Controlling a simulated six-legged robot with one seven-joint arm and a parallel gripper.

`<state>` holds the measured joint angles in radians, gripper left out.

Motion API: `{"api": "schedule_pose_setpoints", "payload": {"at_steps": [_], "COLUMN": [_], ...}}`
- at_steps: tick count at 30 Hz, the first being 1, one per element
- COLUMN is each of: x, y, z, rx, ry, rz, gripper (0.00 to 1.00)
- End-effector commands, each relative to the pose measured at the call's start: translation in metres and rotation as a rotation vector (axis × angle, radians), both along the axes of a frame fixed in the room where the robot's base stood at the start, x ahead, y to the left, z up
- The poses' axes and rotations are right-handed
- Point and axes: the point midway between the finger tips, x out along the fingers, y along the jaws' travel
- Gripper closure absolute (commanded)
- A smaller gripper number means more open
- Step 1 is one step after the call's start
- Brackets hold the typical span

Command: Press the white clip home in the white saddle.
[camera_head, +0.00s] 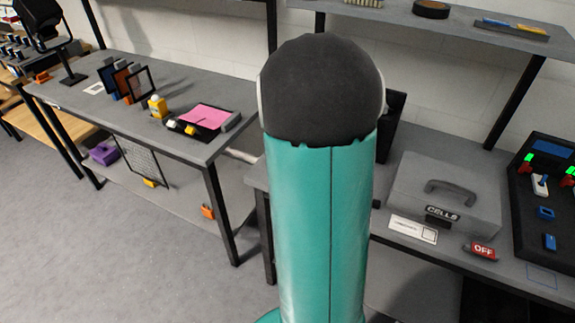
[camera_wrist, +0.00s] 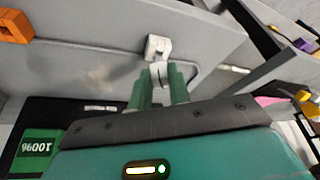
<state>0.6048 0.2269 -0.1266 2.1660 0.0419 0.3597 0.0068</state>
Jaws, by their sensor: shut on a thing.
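In the wrist view, my gripper (camera_wrist: 158,82) has two green fingers closed on a small white clip (camera_wrist: 158,70). Only the clip's upper part shows between the fingertips; the rest is hidden by them. The white saddle (camera_wrist: 158,46) is fixed to a grey surface just beyond the fingertips. The clip lines up with the saddle and its end appears to meet the saddle's lower edge. I cannot tell whether they touch or how far the clip is in. In the head view my own arm fills the middle, and the gripper, clip and saddle are hidden.
In the wrist view, an orange block (camera_wrist: 14,26) is at upper left and a green sign (camera_wrist: 36,150) at lower left. In the head view, a grey case (camera_head: 445,200) and a dark control panel (camera_head: 545,215) stand right of my arm. A grey bench (camera_head: 150,75) is at left.

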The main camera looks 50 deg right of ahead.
Motion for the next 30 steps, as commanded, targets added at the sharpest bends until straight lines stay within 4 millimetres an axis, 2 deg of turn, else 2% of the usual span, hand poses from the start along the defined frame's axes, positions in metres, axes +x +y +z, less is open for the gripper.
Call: {"api": "schedule_pose_setpoints", "payload": {"at_steps": [30], "x": [-0.0001], "y": [-0.0002], "z": [-0.0060], "rx": [-0.001], "ry": [0.000], "rz": [0.001], "gripper": [1.00]}}
